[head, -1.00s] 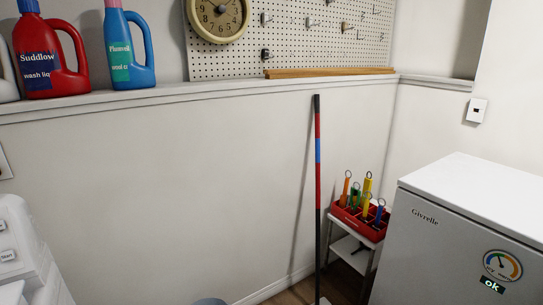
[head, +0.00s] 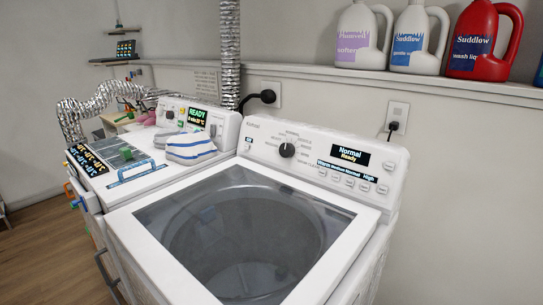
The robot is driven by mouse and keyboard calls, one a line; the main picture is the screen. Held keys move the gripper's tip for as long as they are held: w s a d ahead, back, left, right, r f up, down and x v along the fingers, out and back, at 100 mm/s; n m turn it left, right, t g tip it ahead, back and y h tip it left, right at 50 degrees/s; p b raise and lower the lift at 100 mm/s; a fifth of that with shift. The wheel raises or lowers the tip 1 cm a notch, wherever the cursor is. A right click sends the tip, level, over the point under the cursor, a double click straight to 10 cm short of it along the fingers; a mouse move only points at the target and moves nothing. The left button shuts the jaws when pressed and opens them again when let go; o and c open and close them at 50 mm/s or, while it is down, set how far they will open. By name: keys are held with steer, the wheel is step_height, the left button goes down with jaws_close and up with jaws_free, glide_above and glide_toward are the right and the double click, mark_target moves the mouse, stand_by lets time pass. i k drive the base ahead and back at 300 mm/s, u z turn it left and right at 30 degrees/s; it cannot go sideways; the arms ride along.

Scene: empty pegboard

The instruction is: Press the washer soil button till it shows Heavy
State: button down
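The washer (head: 120,222) stands in the middle of the head view, its lid with a dark glass window (head: 245,235) shut. Its control panel (head: 270,130) at the back carries a black dial (head: 287,150) and a display (head: 350,151) reading "Normal" and "Ready". Below, a blue-lettered strip (head: 346,174) seems to read "Warm Medium Normal High". A row of several small pale buttons (head: 349,182) sits under the strip. Their labels are too small to read, so I cannot tell which is soil. My gripper is not in view.
A second machine (head: 150,190) stands left of the washer, its display (head: 196,117) reading "READY", with a striped cloth (head: 190,148) on top. A silver duct (head: 229,50) rises behind. Detergent bottles (head: 480,40) line the ledge. Open wooden floor (head: 50,250) lies at left.

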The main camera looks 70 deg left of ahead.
mark_target(351, 182)
steer(key=u, duration=2.15)
